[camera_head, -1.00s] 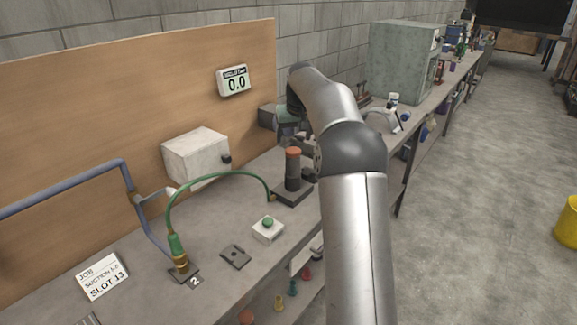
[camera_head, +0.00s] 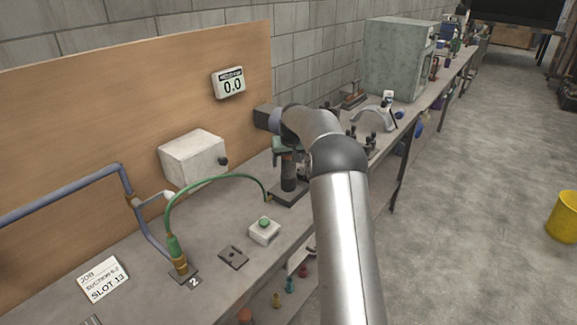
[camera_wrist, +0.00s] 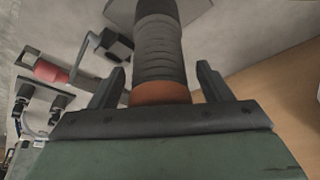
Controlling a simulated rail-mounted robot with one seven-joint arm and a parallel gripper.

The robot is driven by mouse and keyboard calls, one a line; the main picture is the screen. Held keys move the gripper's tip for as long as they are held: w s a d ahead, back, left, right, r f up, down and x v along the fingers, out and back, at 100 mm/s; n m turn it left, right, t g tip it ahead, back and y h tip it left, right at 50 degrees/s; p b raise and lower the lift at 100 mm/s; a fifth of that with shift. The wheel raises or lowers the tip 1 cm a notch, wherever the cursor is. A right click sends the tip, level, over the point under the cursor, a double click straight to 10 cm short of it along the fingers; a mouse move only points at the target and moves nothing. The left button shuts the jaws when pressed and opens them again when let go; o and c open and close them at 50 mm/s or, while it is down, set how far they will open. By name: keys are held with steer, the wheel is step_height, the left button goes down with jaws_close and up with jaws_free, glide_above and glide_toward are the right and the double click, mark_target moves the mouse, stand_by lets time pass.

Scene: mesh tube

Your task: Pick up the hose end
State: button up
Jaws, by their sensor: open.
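A green hose (camera_head: 215,178) arches over the bench. Its left end is a green sleeve with a brass fitting (camera_head: 179,262), standing on a dark plate marked 2. Its right end meets the base of a dark upright cylinder (camera_head: 288,178). In the wrist view this ribbed dark cylinder (camera_wrist: 162,50) with an orange end (camera_wrist: 160,94) lies between the fingers of my gripper (camera_wrist: 162,68). The fingers are open, with a gap visible on each side. In the head view my gripper (camera_head: 286,147) is over the cylinder's top, and its fingers are hard to make out.
A blue pipe (camera_head: 70,190) runs along the left.

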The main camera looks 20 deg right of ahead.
steer(key=c, duration=1.2)
steer(key=shift+r, duration=0.1)
